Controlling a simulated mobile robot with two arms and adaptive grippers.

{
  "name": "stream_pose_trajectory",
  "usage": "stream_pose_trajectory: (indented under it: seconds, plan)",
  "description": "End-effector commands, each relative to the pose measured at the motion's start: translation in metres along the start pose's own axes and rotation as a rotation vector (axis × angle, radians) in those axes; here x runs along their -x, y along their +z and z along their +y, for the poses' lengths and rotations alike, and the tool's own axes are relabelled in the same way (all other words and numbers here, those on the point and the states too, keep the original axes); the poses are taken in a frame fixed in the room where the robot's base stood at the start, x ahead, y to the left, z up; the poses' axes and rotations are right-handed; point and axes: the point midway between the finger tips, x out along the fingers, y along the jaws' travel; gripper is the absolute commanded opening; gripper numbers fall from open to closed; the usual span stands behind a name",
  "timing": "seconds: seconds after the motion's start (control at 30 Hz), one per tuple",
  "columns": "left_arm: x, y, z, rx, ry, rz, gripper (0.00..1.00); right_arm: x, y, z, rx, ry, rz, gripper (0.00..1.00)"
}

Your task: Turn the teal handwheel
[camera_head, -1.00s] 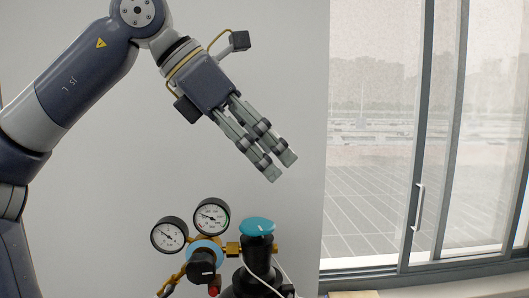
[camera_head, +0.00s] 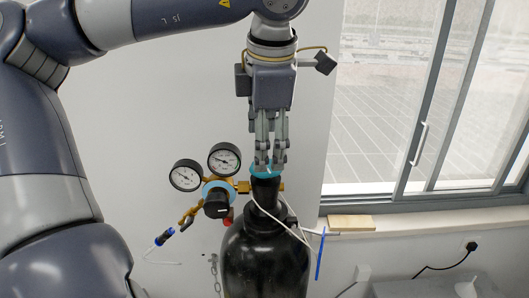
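The teal handwheel (camera_head: 254,172) sits on top of the black gas cylinder (camera_head: 265,255) in the middle of the head view. My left gripper (camera_head: 270,166) comes down on it from above, pointing straight down. Its fingertips overlap the handwheel and hide much of it. I cannot tell whether the fingers touch the wheel or how far apart they are in depth. My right gripper is out of view.
A brass regulator with two round gauges (camera_head: 224,159) and a light blue ring stands just left of the valve. White cords (camera_head: 290,225) hang at the cylinder's right. A window sill with a wooden block (camera_head: 351,222) is to the right.

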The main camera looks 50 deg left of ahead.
Motion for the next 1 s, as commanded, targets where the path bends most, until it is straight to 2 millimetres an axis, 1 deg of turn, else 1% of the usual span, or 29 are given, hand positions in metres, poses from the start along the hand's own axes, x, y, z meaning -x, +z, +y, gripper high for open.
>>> stream_pose_trajectory:
  seconds: [0.03, 0.1, 0.2, 0.3, 0.43, 0.67, 0.7, 0.77, 0.8, 0.9, 1.0]
  plan:
    - [-0.009, 0.0, 0.0, -0.002, -0.006, 0.001, 0.68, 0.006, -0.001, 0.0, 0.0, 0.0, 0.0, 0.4]
    - [-0.021, 0.0, 0.0, -0.001, -0.005, 0.001, 0.68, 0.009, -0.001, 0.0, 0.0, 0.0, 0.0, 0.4]
    - [-0.036, 0.0, 0.0, 0.0, -0.004, 0.001, 0.68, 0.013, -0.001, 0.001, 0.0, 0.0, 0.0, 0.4]
    - [-0.046, 0.0, 0.001, 0.001, -0.003, -0.001, 0.68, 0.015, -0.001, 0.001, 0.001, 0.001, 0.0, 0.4]
    - [-0.053, 0.0, 0.0, 0.002, -0.001, -0.001, 0.68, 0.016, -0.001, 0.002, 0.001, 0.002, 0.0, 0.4]
    - [-0.054, 0.0, 0.0, 0.002, 0.0, -0.002, 0.68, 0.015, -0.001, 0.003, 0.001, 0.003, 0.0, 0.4]
    - [-0.054, 0.0, 0.0, 0.002, 0.0, -0.002, 0.65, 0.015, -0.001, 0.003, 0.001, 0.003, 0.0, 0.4]
    - [-0.054, 0.0, 0.0, 0.002, 0.0, -0.002, 0.52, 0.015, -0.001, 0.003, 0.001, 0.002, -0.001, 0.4]
    - [-0.054, 0.0, 0.0, 0.002, 0.0, -0.002, 0.43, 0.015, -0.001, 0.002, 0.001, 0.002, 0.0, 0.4]
    - [-0.054, 0.0, 0.0, 0.002, 0.0, -0.002, 0.23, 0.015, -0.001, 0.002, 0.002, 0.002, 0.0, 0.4]
    - [-0.054, 0.0, 0.0, 0.002, 0.0, -0.002, 0.23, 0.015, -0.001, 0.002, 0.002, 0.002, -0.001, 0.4]
